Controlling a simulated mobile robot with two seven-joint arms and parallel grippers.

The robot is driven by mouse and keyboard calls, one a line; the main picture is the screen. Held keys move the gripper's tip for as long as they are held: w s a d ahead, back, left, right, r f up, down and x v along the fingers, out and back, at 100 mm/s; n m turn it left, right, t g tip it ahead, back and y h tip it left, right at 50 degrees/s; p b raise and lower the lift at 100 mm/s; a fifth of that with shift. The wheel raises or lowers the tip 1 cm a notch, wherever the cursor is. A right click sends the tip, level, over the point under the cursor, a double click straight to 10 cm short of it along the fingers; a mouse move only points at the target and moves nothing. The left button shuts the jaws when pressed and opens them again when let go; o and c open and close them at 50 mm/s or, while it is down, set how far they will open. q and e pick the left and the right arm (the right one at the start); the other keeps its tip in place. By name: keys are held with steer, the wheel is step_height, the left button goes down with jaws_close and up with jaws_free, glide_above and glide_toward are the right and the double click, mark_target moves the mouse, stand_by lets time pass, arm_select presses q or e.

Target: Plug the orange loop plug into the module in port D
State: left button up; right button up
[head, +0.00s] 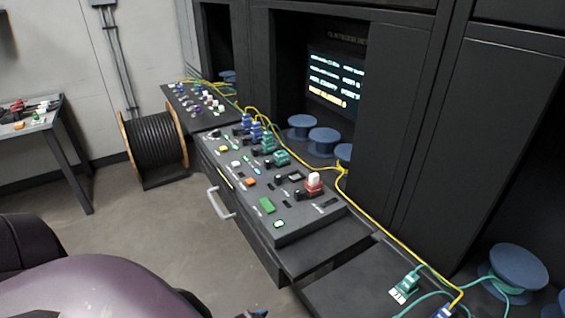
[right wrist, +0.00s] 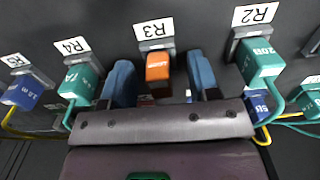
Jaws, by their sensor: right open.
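The orange loop plug (right wrist: 158,72) sits in the holder under the R3 label in the right wrist view. My right gripper (right wrist: 160,68) is open, with one blue finger on each side of the plug. A small gap shows between the plug and each finger. My left gripper is not in view.
Teal plugs sit at R4 (right wrist: 80,82) and R2 (right wrist: 262,62), with cables close to my right gripper. A blue plug (right wrist: 24,92) is farther left. In the head view, yellow cable (head: 385,230) runs along the bench beside blue spools (head: 518,268). A cable drum (head: 157,142) stands on the floor.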

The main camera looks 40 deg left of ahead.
stand_by(1.1)
stand_by(0.4)
steer(key=shift+b, duration=0.45)
jaws_close()
steer(key=shift+r, duration=0.15)
